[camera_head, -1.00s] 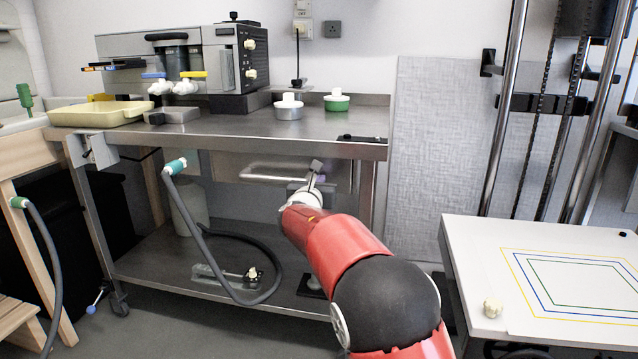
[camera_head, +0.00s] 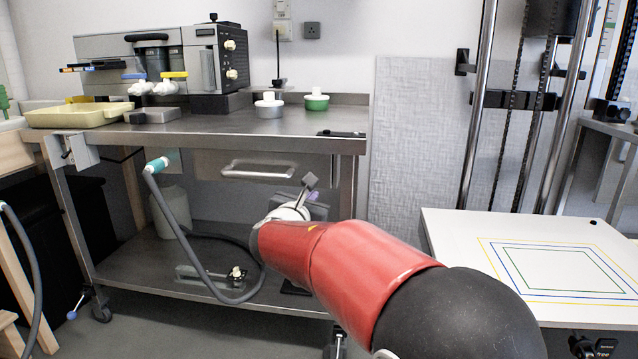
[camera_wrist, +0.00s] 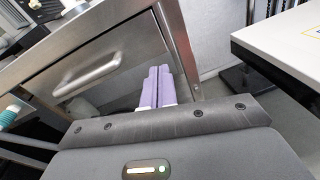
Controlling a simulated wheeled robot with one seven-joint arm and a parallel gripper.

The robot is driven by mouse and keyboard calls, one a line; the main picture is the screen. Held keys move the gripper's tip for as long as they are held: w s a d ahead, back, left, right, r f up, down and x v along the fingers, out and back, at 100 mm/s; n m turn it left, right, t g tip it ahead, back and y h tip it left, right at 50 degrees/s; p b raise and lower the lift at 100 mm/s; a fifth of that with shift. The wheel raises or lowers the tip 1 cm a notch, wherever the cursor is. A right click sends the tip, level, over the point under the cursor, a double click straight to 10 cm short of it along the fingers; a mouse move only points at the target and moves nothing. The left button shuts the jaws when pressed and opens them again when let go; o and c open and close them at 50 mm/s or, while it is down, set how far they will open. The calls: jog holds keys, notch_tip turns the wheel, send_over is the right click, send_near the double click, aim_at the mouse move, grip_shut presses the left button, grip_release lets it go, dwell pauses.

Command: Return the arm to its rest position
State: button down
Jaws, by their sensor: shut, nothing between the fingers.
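My gripper (camera_wrist: 156,88) shows in the wrist view as two lilac fingers side by side, shut with nothing between them. It is in front of the steel bench, close to the right end of its drawer front (camera_wrist: 85,75) in that picture. In the head view my red arm reaches from the lower right toward the bench. There the gripper (camera_head: 312,195) is small and mostly hidden behind the wrist, below and right of the drawer handle (camera_head: 258,172). I cannot tell from these views whether the fingers touch the bench.
The steel bench (camera_head: 240,128) carries an enlarger head, a yellow tray (camera_head: 78,116) and two lidded pots. A grey hose (camera_head: 185,235) hangs at its left. The white baseboard table (camera_head: 450,225) stands close on the right, with a floor gap between.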

jog(key=s+d+f+m+g+h+p, duration=0.15)
jog(key=s+d+m+g, duration=0.25)
jog(key=s+d+m, duration=0.55)
jog(key=s+d+m+g+h, duration=0.25)
jog(key=s+d+m, duration=0.3)
jog(key=d, duration=0.65)
jog(key=s+f+m+g+y, duration=0.2)
jog(key=s+f+m+y, duration=0.1)
jog(key=s+m, duration=0.5)
jog(key=s+d+f+m+g+y+p, duration=0.1)
jog(key=s+f+m+y, duration=0.3)
jog(key=s+m, duration=0.4)
jog(key=s+f+g, duration=0.1)
jog(key=s, duration=0.5)
jog(key=shift+s+m+g+p, duration=0.25)
jog(key=shift+m+g+p, duration=0.05)
jog(key=shift+m+g, duration=0.1)
